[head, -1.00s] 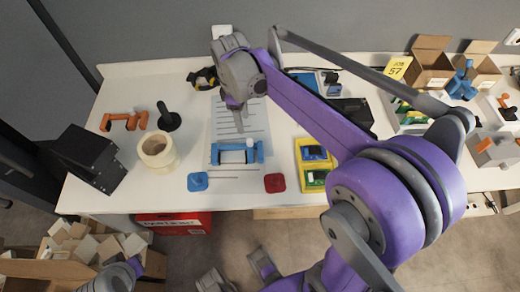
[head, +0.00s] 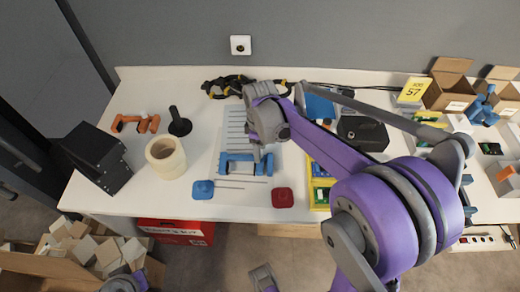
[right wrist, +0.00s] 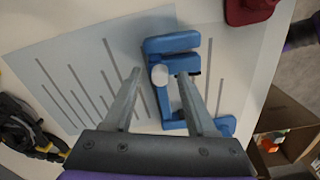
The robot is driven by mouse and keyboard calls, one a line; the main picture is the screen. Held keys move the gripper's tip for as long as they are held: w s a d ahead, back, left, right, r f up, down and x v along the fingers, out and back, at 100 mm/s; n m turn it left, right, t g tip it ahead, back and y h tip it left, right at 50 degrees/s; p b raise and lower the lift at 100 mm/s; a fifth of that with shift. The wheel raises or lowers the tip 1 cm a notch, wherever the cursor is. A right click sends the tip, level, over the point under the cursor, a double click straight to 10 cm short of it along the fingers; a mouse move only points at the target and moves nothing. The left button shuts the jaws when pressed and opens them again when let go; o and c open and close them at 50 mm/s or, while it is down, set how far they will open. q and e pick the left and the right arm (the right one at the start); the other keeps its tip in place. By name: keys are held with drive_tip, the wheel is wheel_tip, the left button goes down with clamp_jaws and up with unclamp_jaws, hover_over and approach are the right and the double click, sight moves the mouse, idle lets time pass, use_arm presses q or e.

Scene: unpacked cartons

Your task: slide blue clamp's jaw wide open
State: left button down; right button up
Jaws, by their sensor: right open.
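The blue clamp (head: 241,167) lies on the white table near its front edge, on a pale sheet with grey lines. In the right wrist view the clamp (right wrist: 170,45) shows a blue end jaw at the top, a long blue bar and another blue end lower right. My right gripper (head: 262,152) is down at the clamp. In the right wrist view its open fingers (right wrist: 158,74) stand either side of the white part; I cannot tell whether they touch it. My left gripper is not in view.
A blue pad (head: 203,190) and a red pad (head: 283,197) lie at the clamp's front left and front right. A tape roll (head: 166,158), a black-handled tool (head: 179,123) and an orange clamp (head: 136,123) are left. A yellow tray (head: 319,193) is right.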

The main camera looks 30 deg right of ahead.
drive_tip(key=shift+f, duration=0.1)
clamp_jaws()
idle(1.4)
